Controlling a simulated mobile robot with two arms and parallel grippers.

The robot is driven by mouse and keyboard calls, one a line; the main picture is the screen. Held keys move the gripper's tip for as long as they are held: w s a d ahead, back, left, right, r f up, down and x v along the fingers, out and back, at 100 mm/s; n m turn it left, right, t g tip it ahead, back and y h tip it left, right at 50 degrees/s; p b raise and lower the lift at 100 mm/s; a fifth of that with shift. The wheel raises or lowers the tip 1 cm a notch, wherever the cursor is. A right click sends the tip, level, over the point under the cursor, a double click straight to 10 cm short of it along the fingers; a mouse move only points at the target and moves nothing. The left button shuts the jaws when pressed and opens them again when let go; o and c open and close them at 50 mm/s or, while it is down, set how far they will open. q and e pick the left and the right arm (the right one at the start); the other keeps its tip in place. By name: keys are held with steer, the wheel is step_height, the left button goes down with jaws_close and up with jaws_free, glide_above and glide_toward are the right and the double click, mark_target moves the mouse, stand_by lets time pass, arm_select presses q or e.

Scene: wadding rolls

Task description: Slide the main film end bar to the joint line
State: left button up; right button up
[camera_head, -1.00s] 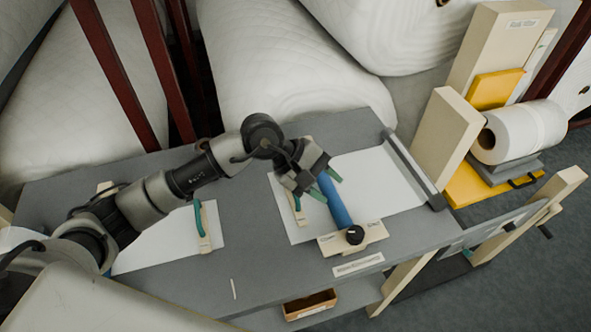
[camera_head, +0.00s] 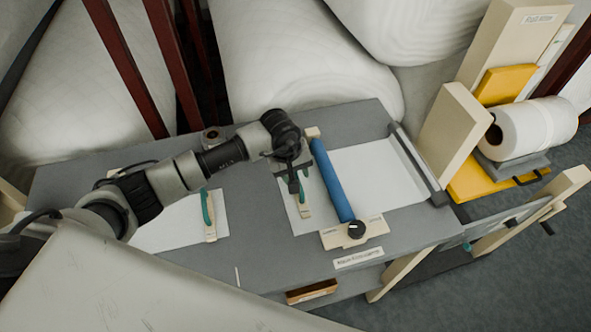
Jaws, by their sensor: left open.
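A pale wooden bar with a teal grip (camera_head: 304,208) lies across the left part of the right white film sheet (camera_head: 376,178). A similar bar with a teal grip (camera_head: 208,214) lies at the right end of the left white sheet (camera_head: 165,226). I cannot tell which bar is the main film's. My left gripper (camera_head: 299,185) is open over the upper part of the right-hand bar and partly hides it. I cannot tell whether it touches the bar. A blue roller (camera_head: 332,181) lies just right of it. My right gripper is not in view.
A pale block with a black knob (camera_head: 356,230) sits at the roller's near end. A dark rail (camera_head: 418,165) crosses the table's right side. Grey table (camera_head: 255,225) is clear between the two sheets.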

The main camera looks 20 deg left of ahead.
arm_select(q)
steer(key=shift+d+f, duration=0.1)
steer(key=shift+f, duration=0.45)
jaws_close()
steer(key=shift+w, duration=0.1)
